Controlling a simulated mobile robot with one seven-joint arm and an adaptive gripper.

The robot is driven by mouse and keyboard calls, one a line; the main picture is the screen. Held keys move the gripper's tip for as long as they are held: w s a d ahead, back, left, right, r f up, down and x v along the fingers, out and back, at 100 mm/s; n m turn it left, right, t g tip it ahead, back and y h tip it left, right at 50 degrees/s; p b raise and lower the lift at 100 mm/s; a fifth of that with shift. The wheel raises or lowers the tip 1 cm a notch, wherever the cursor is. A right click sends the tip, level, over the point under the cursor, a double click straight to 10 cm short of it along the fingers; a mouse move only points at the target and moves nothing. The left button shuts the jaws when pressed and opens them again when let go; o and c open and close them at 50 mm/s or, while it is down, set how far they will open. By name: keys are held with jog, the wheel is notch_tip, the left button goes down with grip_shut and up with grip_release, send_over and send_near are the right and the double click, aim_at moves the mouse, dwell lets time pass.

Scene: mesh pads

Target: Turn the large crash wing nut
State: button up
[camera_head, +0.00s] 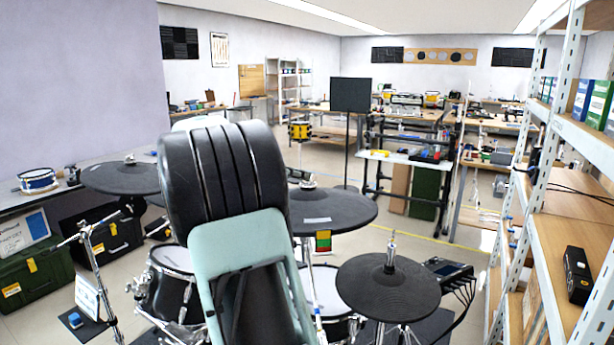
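Three dark cymbal pads stand on a drum kit. The left pad (108,178) is partly behind my arm, with a small fitting (129,158) on its top. The middle pad (340,211) looks wide and lies right of my arm, its left part hidden; a small light fitting (307,184) stands at its centre. The right pad (385,290) is lower and nearer, with a taller metal post on top. I cannot tell for sure which is the large crash, and any wing nut is too small to make out. My arm fills the middle foreground; no gripper fingers show.
Black drums (172,287) and stands fill the floor below the pads. A drum module (446,268) with cables sits right of the right pad. A metal shelf (555,200) closes the right side. A thin stand (95,265) and green case (38,272) are at left.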

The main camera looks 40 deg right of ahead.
jog(key=shift+x, duration=2.1)
jog(key=shift+c, duration=0.4)
grip_shut()
